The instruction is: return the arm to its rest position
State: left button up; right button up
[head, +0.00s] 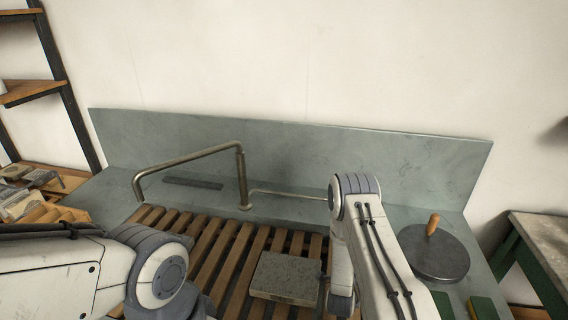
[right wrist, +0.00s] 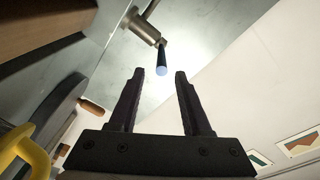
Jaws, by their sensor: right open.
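My right arm (head: 372,240) reaches over the right part of the sink, bent at its elbow. My right gripper (right wrist: 158,82) shows in the right wrist view with its two dark fingers apart and nothing between them. Beyond its fingertips is a metal fitting with a dark nozzle (right wrist: 162,58); I cannot tell how far off it is. My left arm (head: 70,268) comes in from the left, over the near left side of the sink. My left gripper is outside the view.
A grey stone slab (head: 286,277) lies on the slatted wooden rack (head: 228,262). A bent metal pipe (head: 190,157) stands behind it. A round dark disc with a wooden handle (head: 434,254) is at the right, near green blocks (head: 484,307). A shelf (head: 70,108) stands left.

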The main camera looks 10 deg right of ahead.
jog(key=w+a+r+n+g+y, duration=0.1)
jog(key=w+a+r+n+y, duration=0.15)
jog(key=a, duration=0.45)
jog(key=w+a+r+n+g+y, duration=0.1)
jog(key=w+a+r+n+y, duration=0.1)
jog(key=w+a+n+y, duration=0.3)
jog(key=s+a+r+n+g+y, duration=0.1)
jog(key=s+a+r+n+g, duration=0.1)
jog(key=s+a, duration=0.35)
jog(key=s+a+r+n+g+y, duration=0.2)
jog(key=a+r, duration=0.1)
jog(key=a, duration=0.6)
jog(key=s+a+r+n+g+y, duration=0.1)
jog(key=s+a+r+n+g, duration=0.2)
jog(key=s, duration=0.4)
jog(key=s+a+r+n+g, duration=0.1)
jog(key=s+a+r+n, duration=0.15)
jog(key=s+a, duration=0.35)
jog(key=s+d+r+n+g, duration=0.1)
jog(key=s+n, duration=0.1)
jog(key=s, duration=0.4)
jog(key=s+d+r+n+g+h, duration=0.1)
jog(key=s+d+n+g, duration=0.1)
jog(key=s, duration=0.5)
jog(key=s+d+r+n+g, duration=0.1)
jog(key=s+n+g, duration=0.1)
jog(key=s, duration=0.4)
jog(key=shift+s+d+r+n, duration=0.3)
jog(key=shift+s+r+n, duration=0.1)
jog(key=shift+n, duration=0.5)
